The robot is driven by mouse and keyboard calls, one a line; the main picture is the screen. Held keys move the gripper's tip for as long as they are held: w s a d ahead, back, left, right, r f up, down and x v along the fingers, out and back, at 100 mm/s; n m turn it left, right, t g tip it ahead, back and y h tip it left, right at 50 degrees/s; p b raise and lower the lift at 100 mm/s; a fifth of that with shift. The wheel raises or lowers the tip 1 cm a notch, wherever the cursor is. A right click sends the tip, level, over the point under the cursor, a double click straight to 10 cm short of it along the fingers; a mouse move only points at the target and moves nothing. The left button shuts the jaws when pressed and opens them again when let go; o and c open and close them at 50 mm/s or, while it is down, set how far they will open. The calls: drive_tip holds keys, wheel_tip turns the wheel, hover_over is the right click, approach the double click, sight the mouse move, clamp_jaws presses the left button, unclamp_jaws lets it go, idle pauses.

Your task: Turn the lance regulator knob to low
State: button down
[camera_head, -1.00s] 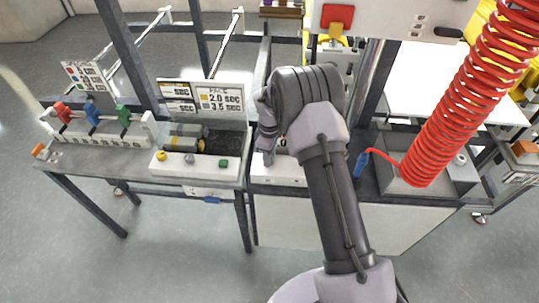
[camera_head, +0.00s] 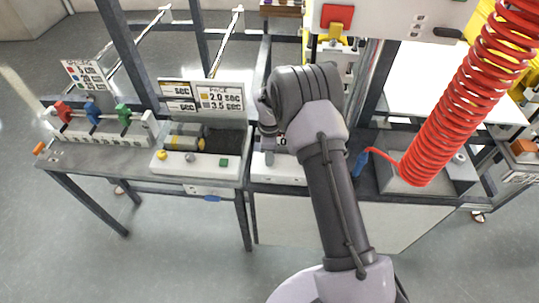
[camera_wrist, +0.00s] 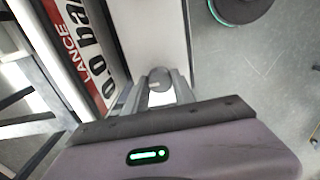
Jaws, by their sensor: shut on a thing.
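The lance regulator knob (camera_wrist: 159,75) is a small round grey knob on a white panel in the wrist view. My gripper (camera_wrist: 157,92) has a finger on either side of it and is shut on it. Part of the knob is hidden between the fingers. In the head view, the white regulator box (camera_head: 278,175) is partly covered by my arm, and the knob cannot be made out there.
Left of the box stands a white button panel (camera_head: 198,166) with a pace sign (camera_head: 220,99) behind it. Red, blue and green levers stand farther left. A blue-tipped lance (camera_head: 361,164) on a red coiled hose (camera_head: 455,110) is to the right of my arm.

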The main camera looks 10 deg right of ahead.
drive_tip(key=shift+r, duration=0.1)
drive_tip(key=c, duration=1)
unclamp_jaws()
drive_tip(key=shift+c, duration=0.2)
wheel_tip(320, 180, up, 17)
drive_tip(key=p, duration=0.3)
drive_tip(key=shift+r, duration=0.2)
